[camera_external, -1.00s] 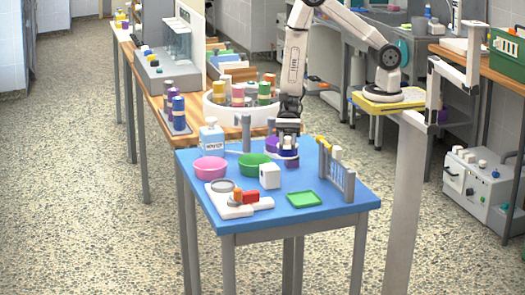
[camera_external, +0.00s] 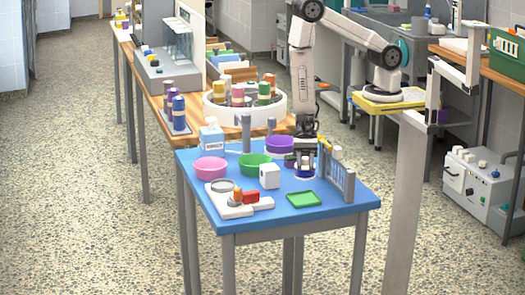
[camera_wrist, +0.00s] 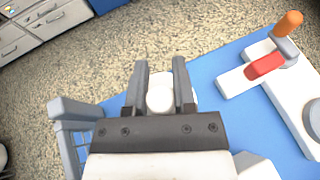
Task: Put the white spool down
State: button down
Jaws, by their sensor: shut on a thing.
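The white spool (camera_wrist: 160,97) is between the two fingers of my gripper (camera_wrist: 160,85) in the wrist view, and the gripper is shut on it. In the external view my gripper (camera_external: 305,163) points down over the back right part of the blue table (camera_external: 245,218), left of the grey rack. The fingers hide much of the spool.
The grey rack (camera_external: 344,182) stands close on the right. A small purple thing (camera_external: 289,161) and a purple bowl (camera_external: 280,144) are close on the left. A green bowl (camera_external: 254,164), a white block (camera_external: 269,176) and a green tray (camera_external: 304,199) are nearby. Some bare tabletop lies in front.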

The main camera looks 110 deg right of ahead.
aim_at(305, 173)
jog(key=shift+f, duration=1.55)
jog(key=shift+f, duration=0.15)
jog(key=shift+f, duration=1.95)
jog(key=shift+f, duration=0.1)
jog(key=shift+c, duration=2.2)
grip_release()
jog(key=shift+v, duration=6.05)
jog(key=shift+a, duration=0.1)
